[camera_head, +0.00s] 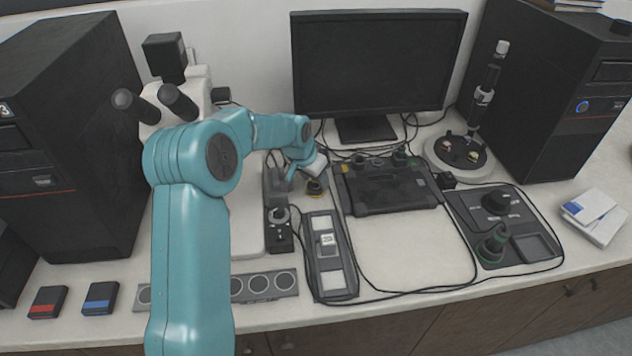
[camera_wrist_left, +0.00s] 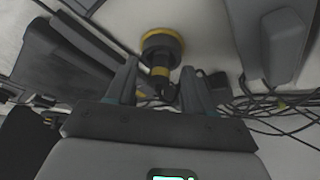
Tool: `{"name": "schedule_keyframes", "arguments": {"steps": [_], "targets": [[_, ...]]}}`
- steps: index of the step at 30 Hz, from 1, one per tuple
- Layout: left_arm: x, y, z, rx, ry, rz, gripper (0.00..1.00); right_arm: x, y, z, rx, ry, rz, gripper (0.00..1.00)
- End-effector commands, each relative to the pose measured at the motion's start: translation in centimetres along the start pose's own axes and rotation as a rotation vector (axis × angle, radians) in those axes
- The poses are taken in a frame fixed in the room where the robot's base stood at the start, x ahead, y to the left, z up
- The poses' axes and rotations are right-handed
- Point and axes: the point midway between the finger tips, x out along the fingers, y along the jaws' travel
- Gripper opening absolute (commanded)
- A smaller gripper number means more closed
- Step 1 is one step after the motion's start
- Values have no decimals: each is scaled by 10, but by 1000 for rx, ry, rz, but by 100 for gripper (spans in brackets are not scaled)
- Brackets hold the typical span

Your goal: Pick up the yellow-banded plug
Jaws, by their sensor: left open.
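The yellow-banded plug (camera_wrist_left: 161,48) is dark and round-headed with a yellow ring at its head and a yellow band on its narrower stem. In the head view the plug (camera_head: 315,187) is on the bench just below my left gripper (camera_head: 303,171), partly hidden by it. In the left wrist view my left gripper (camera_wrist_left: 160,85) is open. Its two fingers lie on either side of the plug's stem in the picture, with gaps showing; I cannot tell whether the stem is fully between them. My right gripper is not in view.
A dark control console (camera_head: 385,186) stands right of the plug, a slotted panel (camera_head: 328,255) in front, and a small dark device (camera_head: 279,228) at its left. Black cables run behind and around. A monitor (camera_head: 378,65) is at the back. Bare bench (camera_head: 410,250) shows at front right.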

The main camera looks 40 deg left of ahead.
Motion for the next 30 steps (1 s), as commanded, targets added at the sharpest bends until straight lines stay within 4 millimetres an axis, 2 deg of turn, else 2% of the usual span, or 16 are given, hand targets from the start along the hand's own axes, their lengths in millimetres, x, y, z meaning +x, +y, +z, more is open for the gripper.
{"name": "schedule_keyframes", "arguments": {"steps": [7, 12, 23, 26, 30], "targets": [[2, 0, 0, 0, 2, -1, 52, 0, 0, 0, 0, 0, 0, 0], [2, 0, 0, 0, 2, -1, 0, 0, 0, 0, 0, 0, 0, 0], [-1, 0, -2, 0, 2, -1, 0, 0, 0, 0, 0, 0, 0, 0], [-7, 0, -5, 0, 4, -2, 0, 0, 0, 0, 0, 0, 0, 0], [-26, 0, -13, 0, 6, -2, 0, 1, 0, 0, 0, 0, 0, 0]]}}
